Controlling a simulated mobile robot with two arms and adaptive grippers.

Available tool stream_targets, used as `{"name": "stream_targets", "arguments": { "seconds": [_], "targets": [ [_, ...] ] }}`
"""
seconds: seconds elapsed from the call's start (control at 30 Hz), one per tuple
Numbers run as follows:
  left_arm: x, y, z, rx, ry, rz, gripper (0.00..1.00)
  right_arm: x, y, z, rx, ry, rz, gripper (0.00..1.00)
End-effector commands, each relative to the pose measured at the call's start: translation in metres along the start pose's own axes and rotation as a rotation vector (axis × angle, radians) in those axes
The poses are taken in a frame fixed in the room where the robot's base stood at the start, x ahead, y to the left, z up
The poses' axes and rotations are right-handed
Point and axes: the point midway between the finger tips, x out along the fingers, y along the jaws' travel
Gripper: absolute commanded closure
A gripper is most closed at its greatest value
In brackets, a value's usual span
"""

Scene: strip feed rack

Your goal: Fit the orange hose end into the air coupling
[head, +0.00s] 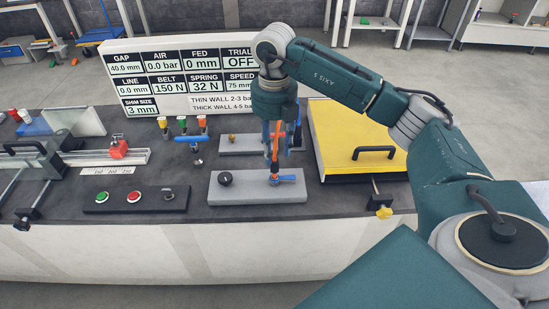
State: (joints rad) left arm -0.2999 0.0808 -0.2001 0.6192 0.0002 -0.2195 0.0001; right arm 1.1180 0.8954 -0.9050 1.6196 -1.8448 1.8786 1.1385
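My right gripper (281,148) points straight down over a grey block (245,193) near the middle of the bench. A slim upright orange piece (275,145), which looks like the orange hose end, stands between its blue fingers, and the fingers seem shut on it. Its dark lower tip is just above or touching a small orange-and-blue fitting (287,179) on the block, apparently the air coupling. I cannot tell whether the tip is inside it. A black knob (225,178) sits left on the same block. My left gripper is not in view.
A second grey block (240,145) lies behind the gripper. A yellow panel with a black handle (345,135) is to the right. Yellow, green and orange-red topped pieces (182,122) stand to the left. A button box (135,199) is at the front, a display board (140,85) behind.

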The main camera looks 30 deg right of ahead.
Motion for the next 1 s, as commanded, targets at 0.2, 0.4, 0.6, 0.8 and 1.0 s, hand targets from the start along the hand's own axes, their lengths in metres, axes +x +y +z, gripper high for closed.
{"name": "stream_targets", "arguments": {
  "seconds": [0.2,0.4,0.6,0.8,1.0],
  "targets": [
    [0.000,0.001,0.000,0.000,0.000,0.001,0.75,-0.046,0.000,0.001,0.000,-0.002,0.002,0.61],
    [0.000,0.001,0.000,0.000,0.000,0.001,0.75,-0.066,0.000,0.000,-0.001,0.001,0.000,0.61],
    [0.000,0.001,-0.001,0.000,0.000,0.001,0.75,-0.069,0.000,0.000,-0.001,0.002,-0.001,0.61],
    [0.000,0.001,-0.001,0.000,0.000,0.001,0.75,-0.069,0.000,0.000,-0.001,0.002,-0.001,0.61],
    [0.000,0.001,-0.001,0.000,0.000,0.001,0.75,-0.069,0.000,0.000,-0.001,0.002,0.000,0.61]
  ]
}}
